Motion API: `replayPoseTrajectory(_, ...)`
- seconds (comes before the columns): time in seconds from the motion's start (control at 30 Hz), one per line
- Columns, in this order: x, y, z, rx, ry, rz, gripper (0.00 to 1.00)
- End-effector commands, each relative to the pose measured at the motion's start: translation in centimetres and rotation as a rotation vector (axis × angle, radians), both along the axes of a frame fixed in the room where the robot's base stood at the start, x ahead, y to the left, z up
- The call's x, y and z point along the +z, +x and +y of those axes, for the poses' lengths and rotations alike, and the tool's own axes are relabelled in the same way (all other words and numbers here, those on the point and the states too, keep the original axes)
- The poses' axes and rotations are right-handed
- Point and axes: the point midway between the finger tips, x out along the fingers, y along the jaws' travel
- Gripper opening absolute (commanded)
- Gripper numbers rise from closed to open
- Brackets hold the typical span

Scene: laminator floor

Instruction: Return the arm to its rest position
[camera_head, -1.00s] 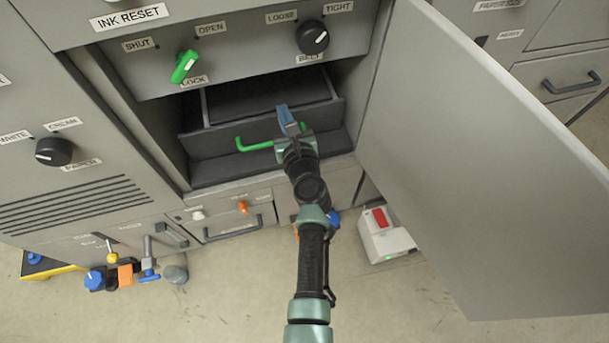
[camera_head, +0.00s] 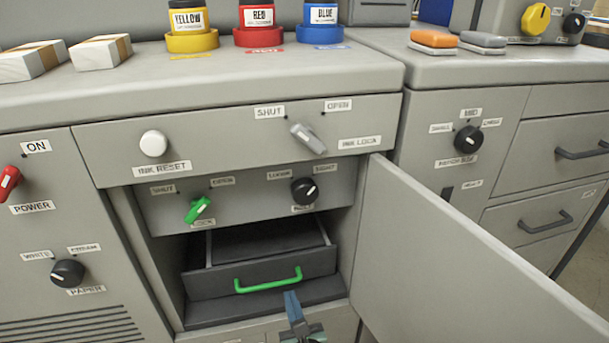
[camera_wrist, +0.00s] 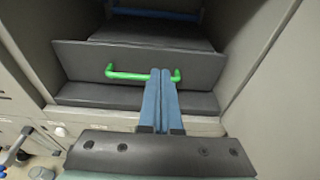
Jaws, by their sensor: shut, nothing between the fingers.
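My gripper (camera_head: 292,304) shows at the bottom of the head view, in front of the open compartment and below the green drawer handle. Its two blue fingers are together with nothing between them. In the wrist view the closed fingers (camera_wrist: 161,86) overlap the green handle (camera_wrist: 140,75) in the picture; whether they touch it I cannot tell. In the head view the handle (camera_head: 268,285) is clear of the fingertips. The dark drawer (camera_head: 215,284) behind it is pulled partly out. Most of my arm is below the head view's edge.
An open grey door (camera_head: 450,265) stands out to the right of the compartment. Above are a green lever (camera_head: 197,209), a black knob (camera_head: 305,191) and a grey ink lock lever (camera_head: 308,138). Yellow (camera_head: 190,22), red (camera_head: 258,20) and blue (camera_head: 320,20) ink bottles stand on top.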

Motion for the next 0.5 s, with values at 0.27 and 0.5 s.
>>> replayPoseTrajectory(0.27, 8.4, 1.4, 2.4, 0.19, -0.54, -0.252, 0.0)
replayPoseTrajectory(0.5, 20.0, 1.1, 3.4, 0.353, -1.54, -0.589, 0.0)
